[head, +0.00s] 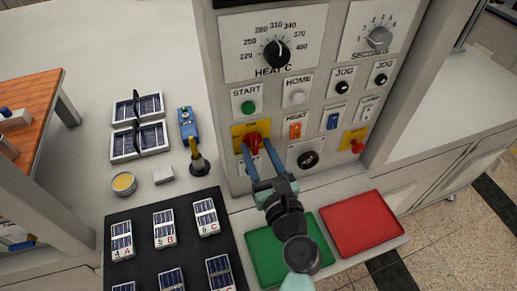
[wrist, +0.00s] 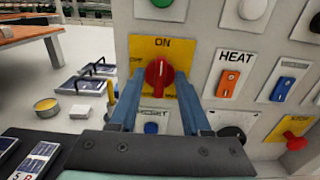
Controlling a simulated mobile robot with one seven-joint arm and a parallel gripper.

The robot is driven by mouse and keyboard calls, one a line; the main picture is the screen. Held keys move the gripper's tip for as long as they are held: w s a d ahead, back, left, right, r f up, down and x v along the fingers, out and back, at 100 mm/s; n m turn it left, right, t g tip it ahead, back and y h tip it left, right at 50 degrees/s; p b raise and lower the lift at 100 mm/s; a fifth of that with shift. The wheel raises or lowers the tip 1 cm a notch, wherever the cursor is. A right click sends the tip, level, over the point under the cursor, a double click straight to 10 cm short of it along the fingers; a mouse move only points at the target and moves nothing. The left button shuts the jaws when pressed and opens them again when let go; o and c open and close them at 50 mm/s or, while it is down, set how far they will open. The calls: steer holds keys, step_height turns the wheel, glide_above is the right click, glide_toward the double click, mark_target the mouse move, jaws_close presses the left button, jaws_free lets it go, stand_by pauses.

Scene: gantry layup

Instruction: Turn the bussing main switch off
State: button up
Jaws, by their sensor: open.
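The main switch is a red rotary knob (head: 253,139) on a yellow plate on the front panel. In the wrist view the red knob (wrist: 158,74) stands about upright, toward the word ON at the plate's top. My gripper (head: 257,148) is open in front of it, with one blue finger on each side of the knob. In the wrist view my gripper (wrist: 159,82) frames the knob between its fingertips, with no clear contact. The lower part of the yellow plate (wrist: 180,48) is partly hidden by the fingers.
Close by are the orange HEAT switch (head: 295,131), a blue switch (head: 333,121), the green START button (head: 248,107) and a red knob on yellow (head: 357,146). Green (head: 268,256) and red (head: 365,223) mats lie below. A blue tool (head: 187,124) stands left.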

jaws_close()
steer(key=shift+n, duration=0.3)
steer(key=n+b, duration=0.1)
steer(key=n, duration=0.1)
steer(key=n+b, duration=0.1)
steer(key=shift+a+f+n, duration=0.15)
steer(key=shift+n, duration=0.25)
steer(key=n+b, duration=0.1)
steer(key=n, duration=0.1)
steer(key=n+b, duration=0.1)
steer(key=n, duration=0.1)
steer(key=shift+s+a+f+n, duration=0.1)
steer(key=shift+a+n, duration=0.05)
steer(key=shift+n, duration=0.15)
steer(key=n+b, duration=0.1)
steer(key=n, duration=0.1)
steer(key=n+b, duration=0.2)
steer(key=n, duration=0.1)
steer(key=shift+a+f+b, duration=0.1)
steer(key=shift+f+b, duration=0.1)
steer(key=shift+b, duration=0.1)
steer(key=shift+n+b, duration=1.15)
steer(key=shift+n, duration=0.75)
